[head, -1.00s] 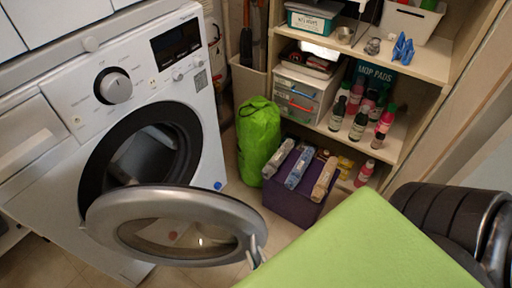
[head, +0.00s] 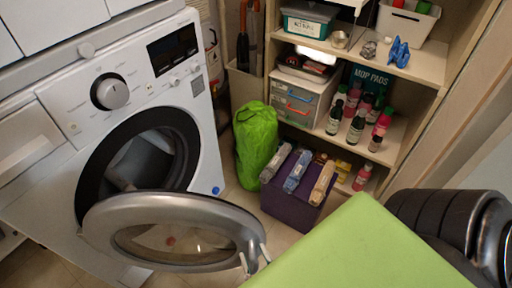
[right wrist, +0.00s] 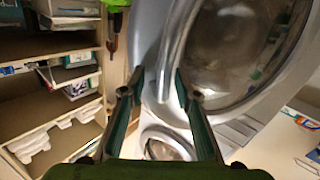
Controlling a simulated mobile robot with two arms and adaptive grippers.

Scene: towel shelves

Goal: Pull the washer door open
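The white washer (head: 60,115) stands at the left in the head view, with its dark drum opening (head: 150,165) exposed. Its round silver-rimmed door (head: 150,203) is swung wide open toward me. My right gripper (head: 255,259) is at the door's free edge, with its fingertips spread apart. In the right wrist view the two fingers of the gripper (right wrist: 154,88) are apart, and the door's rim (right wrist: 172,55) lies just beyond and between them. I cannot tell whether a finger touches the rim. My left gripper is not in view.
Shelves (head: 425,65) with bottles and bins stand at the back right. A bright green bag (head: 256,145) and a purple box (head: 290,205) sit on the floor right of the washer. A small strip of tiled floor (head: 238,205) is free beside the door.

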